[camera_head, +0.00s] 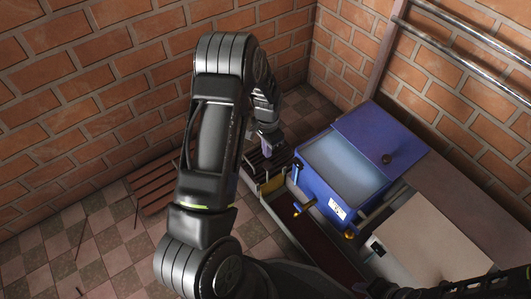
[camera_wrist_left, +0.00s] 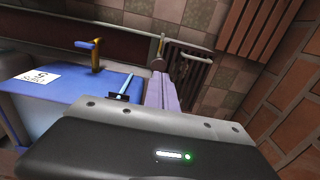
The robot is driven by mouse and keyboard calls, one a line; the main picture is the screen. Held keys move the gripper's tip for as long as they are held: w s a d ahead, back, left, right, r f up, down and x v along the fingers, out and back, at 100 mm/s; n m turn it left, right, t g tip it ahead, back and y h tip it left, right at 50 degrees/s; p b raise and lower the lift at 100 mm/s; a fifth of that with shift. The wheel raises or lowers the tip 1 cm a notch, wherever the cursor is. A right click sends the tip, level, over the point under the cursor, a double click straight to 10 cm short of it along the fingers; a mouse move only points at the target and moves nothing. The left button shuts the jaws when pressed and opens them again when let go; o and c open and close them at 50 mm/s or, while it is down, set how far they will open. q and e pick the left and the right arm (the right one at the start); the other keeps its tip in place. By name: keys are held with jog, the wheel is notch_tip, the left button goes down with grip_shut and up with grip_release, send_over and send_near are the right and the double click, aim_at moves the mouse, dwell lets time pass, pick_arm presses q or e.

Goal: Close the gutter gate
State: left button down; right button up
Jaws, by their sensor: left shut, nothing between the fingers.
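The gutter (camera_head: 318,240) is a long channel with a dark reddish floor, running along the front of a blue box (camera_head: 345,170). A small yellowish plate (camera_head: 271,185), which looks like the gutter gate, stands at its far end. In the left wrist view a thin yellowish upright piece (camera_wrist_left: 161,44), seemingly the same gate, shows just beyond my fingers. I cannot tell whether it is fully across the channel. My left gripper (camera_head: 266,152) is shut and empty, above the far end of the gutter near the gate; its purple fingers (camera_wrist_left: 161,92) show together. My right gripper is not visible.
A dark slatted rack (camera_head: 262,163) sits at the gutter's far end. Brass handles (camera_head: 303,207) stick out from the blue box's front. A slatted wooden pallet (camera_head: 150,190) lies on the tiled floor, left. Brick walls close off the back; a pale board (camera_head: 428,243) lies at right.

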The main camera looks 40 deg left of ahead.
pick_arm(q)
notch_tip(320, 180, up, 9)
jog(key=p, duration=0.2)
jog(key=shift+p, duration=0.3)
